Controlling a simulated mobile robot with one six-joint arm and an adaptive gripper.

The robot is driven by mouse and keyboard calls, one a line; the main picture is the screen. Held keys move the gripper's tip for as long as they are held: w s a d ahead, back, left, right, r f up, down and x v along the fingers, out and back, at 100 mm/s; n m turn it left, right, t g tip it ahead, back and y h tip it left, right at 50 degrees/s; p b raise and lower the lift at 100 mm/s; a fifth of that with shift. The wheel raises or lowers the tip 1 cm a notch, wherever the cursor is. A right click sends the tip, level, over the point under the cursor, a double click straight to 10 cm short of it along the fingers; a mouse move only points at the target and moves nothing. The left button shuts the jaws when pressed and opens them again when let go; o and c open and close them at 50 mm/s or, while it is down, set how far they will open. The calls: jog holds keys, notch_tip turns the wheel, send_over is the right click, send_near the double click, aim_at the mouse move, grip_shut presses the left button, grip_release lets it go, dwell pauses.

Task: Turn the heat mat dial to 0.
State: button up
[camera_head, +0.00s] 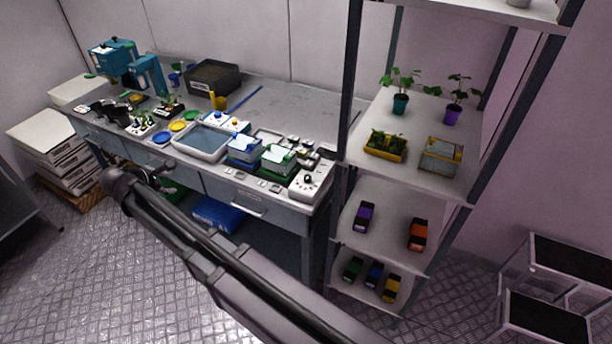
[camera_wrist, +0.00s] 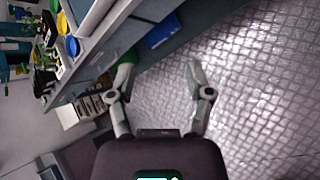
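The dial does not show in the wrist view. My gripper (camera_wrist: 158,72) is open and empty in the wrist view, its two fingers spread over the metal floor beside the bench front. In the head view my arm crosses in front of the bench, its far end well left of the dial.
Green and blue boxes (camera_head: 279,161) stand just left of the control box. A water tray (camera_head: 201,141), small pots and plants fill the bench's left part. A tall shelf (camera_head: 420,190) stands close to the right. A blue crate (camera_head: 218,215) lies under the bench. Floor in front is clear.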

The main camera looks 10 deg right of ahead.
jog(key=w+d+r+m+g+p, duration=0.15)
jog(key=d+m, duration=0.25)
jog(key=d, duration=0.7)
jog(key=w+d+m+g+p, duration=0.3)
jog(key=d+m, duration=0.1)
jog(key=d, duration=0.6)
notch_tip(320, 180, up, 3)
jog(key=m+g+y+p, duration=0.3)
jog(key=m+y+p, duration=0.2)
jog(key=m, duration=0.4)
send_over(308, 176)
jog(key=shift+r, duration=0.1)
jog(key=shift+f, duration=0.2)
notch_tip(308, 176, down, 13)
jog(key=b, duration=1.3)
jog(key=shift+f, duration=0.2)
grip_shut()
